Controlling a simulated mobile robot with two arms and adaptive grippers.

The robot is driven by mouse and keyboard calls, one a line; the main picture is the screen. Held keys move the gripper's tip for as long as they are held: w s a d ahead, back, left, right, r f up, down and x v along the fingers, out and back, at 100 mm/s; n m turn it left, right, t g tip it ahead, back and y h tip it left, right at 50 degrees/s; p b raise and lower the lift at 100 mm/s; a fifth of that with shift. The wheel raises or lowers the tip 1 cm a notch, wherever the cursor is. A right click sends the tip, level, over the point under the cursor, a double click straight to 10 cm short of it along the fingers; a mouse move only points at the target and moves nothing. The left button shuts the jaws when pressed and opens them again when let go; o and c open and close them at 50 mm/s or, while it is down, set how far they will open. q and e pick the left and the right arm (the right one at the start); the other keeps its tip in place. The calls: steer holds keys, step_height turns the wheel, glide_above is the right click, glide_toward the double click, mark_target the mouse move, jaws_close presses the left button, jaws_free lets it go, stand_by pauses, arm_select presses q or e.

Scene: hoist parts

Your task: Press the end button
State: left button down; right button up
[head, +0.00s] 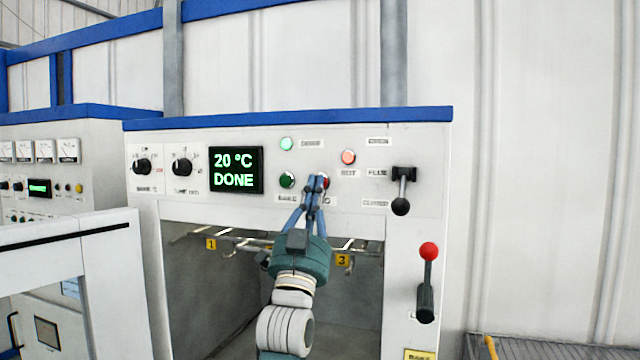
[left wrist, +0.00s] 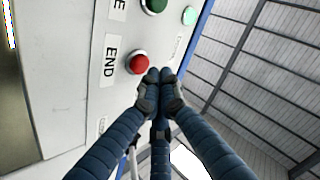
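The red end button (left wrist: 138,63) sits on the white panel beside the printed word END in the left wrist view. In the head view only a bit of its red (head: 325,183) shows, mostly hidden behind my fingers. My left gripper (head: 317,180) points at the panel there, its fingers drawn together with nothing between them. In the left wrist view the closed fingertips (left wrist: 160,76) are right beside the button, over its lower right edge. I cannot tell whether they touch it. My right gripper is in neither view.
A green button (head: 287,180) is just left of the end button. The display (head: 236,170) reads "20 °C DONE". A black lever (head: 401,190) and a red-knobbed lever (head: 427,280) are to the right. Hooks on a rail hang in the open chamber below.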

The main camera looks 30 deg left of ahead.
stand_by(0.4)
arm_select(q)
steer(key=shift+w, duration=0.1)
stand_by(0.3)
steer(key=shift+w+a, duration=0.1)
steer(key=shift+w, duration=0.25)
steer(key=shift+w+a, duration=0.1)
steer(key=shift+w, duration=0.25)
stand_by(0.8)
steer(key=shift+s+d, duration=0.2)
steer(key=shift+s, duration=0.6)
steer(key=shift+s+d+p, duration=0.1)
steer(key=shift+s+d, duration=0.1)
steer(key=shift+s, duration=0.6)
steer(key=shift+s+d+p, duration=0.15)
steer(key=shift+s, duration=0.65)
steer(key=shift+s+d+p, duration=0.1)
steer(key=shift+s+d, duration=0.1)
steer(key=shift+s, duration=0.6)
